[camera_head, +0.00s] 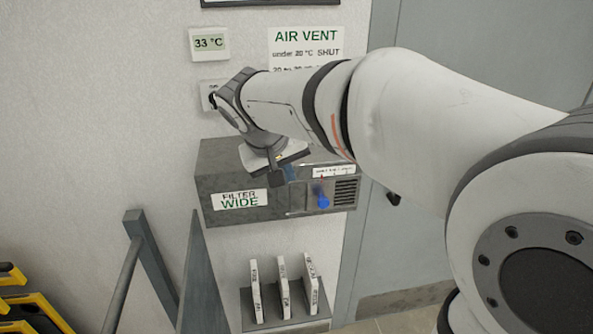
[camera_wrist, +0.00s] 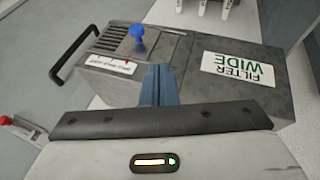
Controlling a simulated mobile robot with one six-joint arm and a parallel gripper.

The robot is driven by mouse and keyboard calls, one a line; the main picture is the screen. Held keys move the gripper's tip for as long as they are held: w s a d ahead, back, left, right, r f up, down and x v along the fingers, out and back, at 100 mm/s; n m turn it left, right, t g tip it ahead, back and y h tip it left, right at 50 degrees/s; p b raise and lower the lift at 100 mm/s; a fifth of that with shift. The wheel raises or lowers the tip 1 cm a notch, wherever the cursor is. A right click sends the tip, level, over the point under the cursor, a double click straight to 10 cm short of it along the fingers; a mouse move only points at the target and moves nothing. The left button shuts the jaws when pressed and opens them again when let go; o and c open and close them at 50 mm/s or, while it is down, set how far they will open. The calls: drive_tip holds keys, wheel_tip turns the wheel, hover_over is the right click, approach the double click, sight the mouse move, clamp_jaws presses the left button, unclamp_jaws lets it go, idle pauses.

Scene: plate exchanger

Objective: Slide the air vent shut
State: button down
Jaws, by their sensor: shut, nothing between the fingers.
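The air vent is a louvred opening (camera_head: 345,192) at the right end of a grey metal box (camera_head: 225,172). Its blue knob (camera_head: 322,198) stands just left of the dark slats, which are exposed. In the wrist view, the knob (camera_wrist: 137,33) and slats (camera_wrist: 112,37) appear upside down. A strip label (camera_head: 333,171) with a small red mark runs above the vent; I cannot read its words. My gripper (camera_head: 290,172) is shut and empty in front of the box, left of the knob and apart from it. In the wrist view, its fingers (camera_wrist: 157,85) are together.
A thermometer (camera_head: 209,43) reads 33 °C beside an AIR VENT sign (camera_head: 306,45), partly hidden by my arm. The box carries a "FILTER WIDE" label (camera_head: 240,199). A rack of several white plates (camera_head: 284,290) stands below. A grey door (camera_head: 410,235) is at the right.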

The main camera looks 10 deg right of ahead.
drive_tip(key=p, duration=0.2)
approach(322, 200)
drive_tip(key=w+a+f, duration=0.2)
drive_tip(key=a+f, duration=0.1)
drive_tip(key=f, duration=0.1)
drive_tip(key=shift+w+d+f+p, duration=0.25)
drive_tip(key=shift+d+f, duration=0.4)
drive_tip(key=shift+d, duration=0.25)
drive_tip(key=shift+w+d+f+p, duration=0.2)
drive_tip(key=shift+d+f, duration=0.4)
drive_tip(key=shift+d, duration=0.25)
